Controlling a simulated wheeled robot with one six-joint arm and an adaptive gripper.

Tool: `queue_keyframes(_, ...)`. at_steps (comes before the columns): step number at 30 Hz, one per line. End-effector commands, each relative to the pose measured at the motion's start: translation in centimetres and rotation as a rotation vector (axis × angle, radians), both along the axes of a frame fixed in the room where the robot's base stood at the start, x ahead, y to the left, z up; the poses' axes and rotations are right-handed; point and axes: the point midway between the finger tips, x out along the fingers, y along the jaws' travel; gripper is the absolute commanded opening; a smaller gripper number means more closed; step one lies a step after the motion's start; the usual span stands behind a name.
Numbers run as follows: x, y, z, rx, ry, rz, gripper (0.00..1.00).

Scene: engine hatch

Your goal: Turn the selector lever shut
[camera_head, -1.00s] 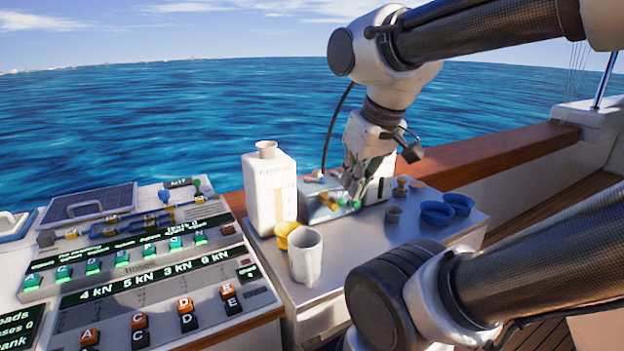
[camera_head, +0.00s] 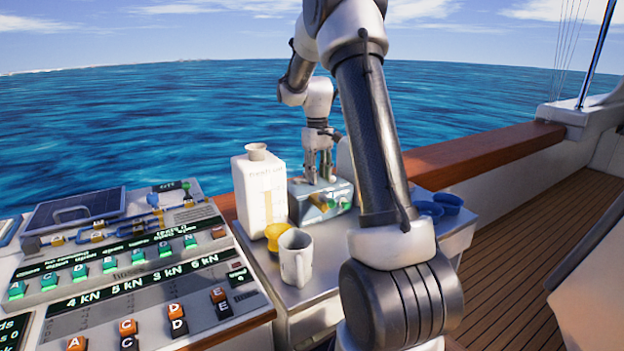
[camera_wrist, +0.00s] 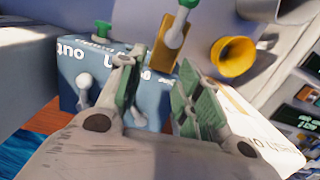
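A small blue-grey box (camera_head: 337,205) with levers stands on the side bench. In the wrist view its lettered blue face (camera_wrist: 66,72) is close, partly hidden by my fingers. A yellow lever (camera_wrist: 178,22) with a green tip sticks out from it. A green knob (camera_wrist: 103,30) and a pale ball-ended lever (camera_wrist: 84,84) also show. I cannot tell for certain which is the selector lever. My gripper (camera_head: 319,180) points down at the box's top; in the wrist view it (camera_wrist: 158,74) is open, its green-padded fingers apart with nothing seen between them.
A white jug (camera_head: 262,190) stands just left of the box. A yellow cup (camera_head: 277,236) and a grey mug (camera_head: 296,258) stand in front. Blue bowls (camera_head: 447,203) lie to the right, partly behind my arm. A button panel (camera_head: 130,285) fills the left.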

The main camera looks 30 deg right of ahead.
Motion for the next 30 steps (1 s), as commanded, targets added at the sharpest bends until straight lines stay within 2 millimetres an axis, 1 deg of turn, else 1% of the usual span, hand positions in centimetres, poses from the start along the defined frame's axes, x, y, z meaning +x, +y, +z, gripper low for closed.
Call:
queue_keyframes(1, 2.0, -1.1, -1.1, 0.003, -0.001, 0.029, 0.35)
queue_keyframes(3, 4.7, -2.3, -1.6, 0.004, -0.017, 0.093, 0.35)
queue_keyframes(5, 6.9, -2.9, -0.7, -0.004, -0.048, 0.155, 0.35)
queue_keyframes(6, 8.0, -3.3, 0.7, -0.013, -0.076, 0.197, 0.35)
queue_keyframes(7, 8.6, -3.4, 1.6, -0.019, -0.093, 0.23, 0.35)
queue_keyframes(8, 8.9, -3.5, 2.0, -0.02, -0.097, 0.261, 0.35)
queue_keyframes(9, 8.6, -3.4, 1.9, -0.015, -0.09, 0.293, 0.35)
queue_keyframes(14, 8.4, -3.3, 0.9, -0.009, -0.082, 0.345, 0.35)
queue_keyframes(24, 8.4, -3.3, -4.5, -0.009, -0.083, 0.343, 0.35)
queue_keyframes(27, 8.4, -3.3, -5.4, -0.009, -0.082, 0.342, 0.35)
queue_keyframes(30, 8.4, -3.3, -5.9, -0.01, -0.084, 0.342, 0.35)
